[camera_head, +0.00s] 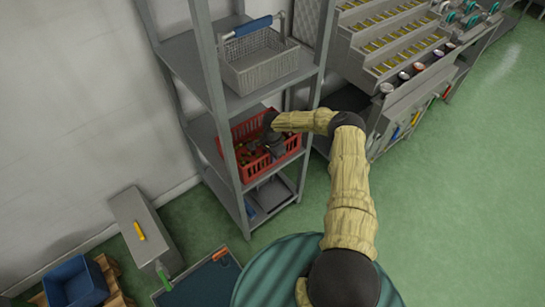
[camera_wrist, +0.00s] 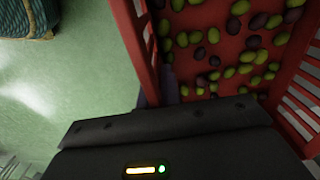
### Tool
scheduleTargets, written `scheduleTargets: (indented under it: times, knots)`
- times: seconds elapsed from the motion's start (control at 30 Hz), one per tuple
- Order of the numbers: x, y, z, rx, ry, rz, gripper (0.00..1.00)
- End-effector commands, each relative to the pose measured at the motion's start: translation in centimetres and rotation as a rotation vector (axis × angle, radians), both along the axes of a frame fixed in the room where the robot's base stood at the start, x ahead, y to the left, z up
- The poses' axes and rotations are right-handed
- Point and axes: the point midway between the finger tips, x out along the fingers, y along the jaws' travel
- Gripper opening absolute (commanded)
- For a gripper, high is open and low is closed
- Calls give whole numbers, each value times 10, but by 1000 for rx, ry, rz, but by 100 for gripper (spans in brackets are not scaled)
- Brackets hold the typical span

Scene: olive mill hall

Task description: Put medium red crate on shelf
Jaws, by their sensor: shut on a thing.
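The red crate (camera_head: 291,147) is within the grey metal shelf rack (camera_head: 214,80), at the level of its middle board (camera_head: 203,132). I cannot tell whether its base rests fully on that board. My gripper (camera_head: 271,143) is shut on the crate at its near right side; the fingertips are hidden. In the wrist view the crate's slatted red wall (camera_wrist: 298,92) and its load of green and dark olives show beyond my black gripper body. The crate looks about level.
A grey wire basket (camera_head: 262,62) with a blue handle stands on the board above. A grey tray (camera_head: 272,194) sits on the bottom board. Green floor is clear at right.

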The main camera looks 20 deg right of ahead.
Motion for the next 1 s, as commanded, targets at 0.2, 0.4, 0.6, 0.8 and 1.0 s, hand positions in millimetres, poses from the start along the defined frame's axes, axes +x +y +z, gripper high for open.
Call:
scheduleTargets:
  times: [0.2, 0.4, 0.6, 0.8, 1.0]
  knots:
    - [0, 0, -2, 0, 0, 0, 25]
    - [0, 0, -2, 0, 0, 0, 27]
    - [0, 0, 3, -1, 0, 0, 27]
    - [1, -1, 29, -2, -3, 1, 27]
    - [0, 0, 61, -1, 0, 1, 27]
